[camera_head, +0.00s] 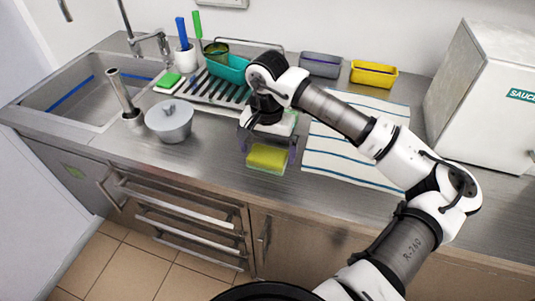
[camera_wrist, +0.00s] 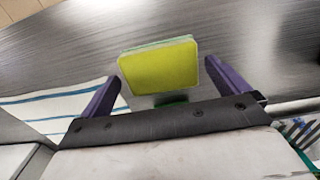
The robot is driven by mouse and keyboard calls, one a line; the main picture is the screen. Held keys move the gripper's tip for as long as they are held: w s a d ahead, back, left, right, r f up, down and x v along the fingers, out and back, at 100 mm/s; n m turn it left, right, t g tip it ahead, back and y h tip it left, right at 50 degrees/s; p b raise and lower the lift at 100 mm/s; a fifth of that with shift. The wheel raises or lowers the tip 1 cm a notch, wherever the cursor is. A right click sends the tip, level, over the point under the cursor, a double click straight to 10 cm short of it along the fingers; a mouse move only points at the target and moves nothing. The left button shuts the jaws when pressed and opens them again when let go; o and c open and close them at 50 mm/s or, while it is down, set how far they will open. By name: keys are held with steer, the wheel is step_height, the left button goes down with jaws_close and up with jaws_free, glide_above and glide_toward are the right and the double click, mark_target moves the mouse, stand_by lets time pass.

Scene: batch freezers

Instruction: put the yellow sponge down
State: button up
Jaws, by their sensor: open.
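The yellow sponge (camera_head: 267,158), with a green underside, is at the steel counter near its front edge, left of the striped towel. It also shows in the wrist view (camera_wrist: 160,66), yellow face toward the camera. My gripper (camera_head: 268,150) points down over it, with its purple fingers on either side. In the wrist view my gripper (camera_wrist: 166,72) is open, with a gap between the left finger and the sponge; the right finger is close to the sponge's edge. I cannot tell whether the sponge's underside touches the counter.
The striped towel (camera_head: 340,158) lies right of my gripper. A grey lidded pot (camera_head: 170,120), a green sponge (camera_head: 168,80) and a drying rack (camera_head: 215,90) are left. Grey (camera_head: 320,65) and yellow (camera_head: 373,74) containers stand behind. A white box (camera_head: 485,95) stands far right.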

mark_target(267, 155)
step_height(267, 155, up, 10)
steer(key=b, duration=0.2)
steer(key=shift+s, duration=0.1)
stand_by(0.4)
